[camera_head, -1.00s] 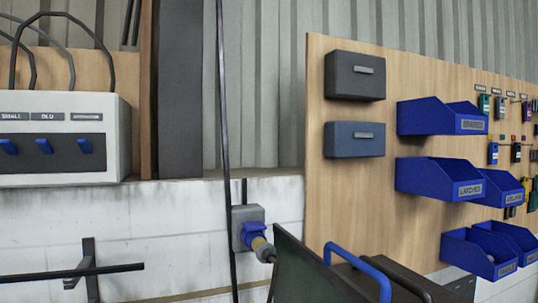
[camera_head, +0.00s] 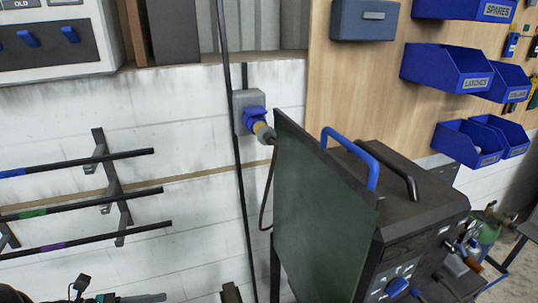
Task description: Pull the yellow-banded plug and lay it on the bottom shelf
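The yellow-banded plug (camera_head: 262,131) sits in a blue socket on a grey wall box (camera_head: 241,108). Its cable (camera_head: 267,190) hangs down behind a dark green panel. Neither gripper can be made out in the head view. No bottom shelf can be clearly identified in the head view.
The dark green panel (camera_head: 315,215) and a dark machine (camera_head: 425,210) with a blue handle (camera_head: 352,150) stand just right of the plug. A wall rack (camera_head: 112,185) holds rods at the left. Blue bins (camera_head: 445,70) hang on the wooden board at the right.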

